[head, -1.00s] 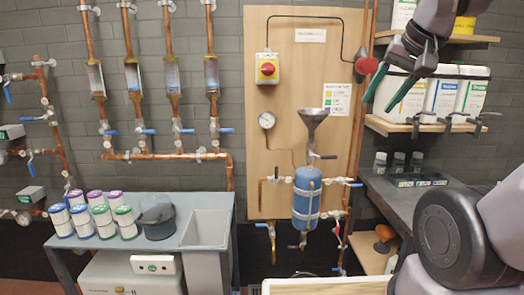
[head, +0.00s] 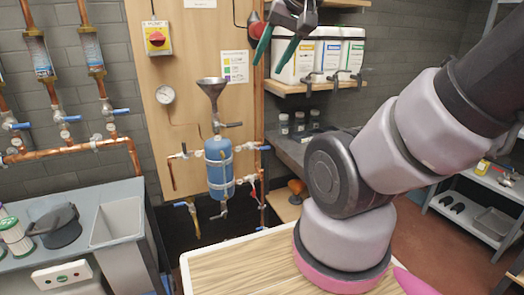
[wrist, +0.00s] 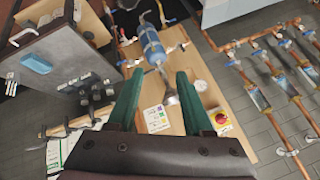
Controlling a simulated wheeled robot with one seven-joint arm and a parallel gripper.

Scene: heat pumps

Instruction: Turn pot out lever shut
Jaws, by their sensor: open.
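The blue pot (head: 219,168) is strapped upright to the wooden board (head: 172,120), with a grey funnel (head: 211,90) above it. Pipes with small valve levers surround it: a blue lever at upper right (head: 264,147), one at lower left (head: 181,204), and more at lower right and below. I cannot tell which is the pot out lever. My gripper (head: 268,64) is open and empty, its green fingers high right of the funnel, apart from every lever. In the wrist view, my gripper (wrist: 159,74) shows the pot (wrist: 151,46) upside down beyond its fingertips.
A shelf (head: 300,88) with white containers and clamps stands right of the board. A dark bench (head: 290,155) is below it. A grey sink unit (head: 117,222) stands at lower left. A red-yellow switch (head: 156,38) and a gauge (head: 165,94) are on the board.

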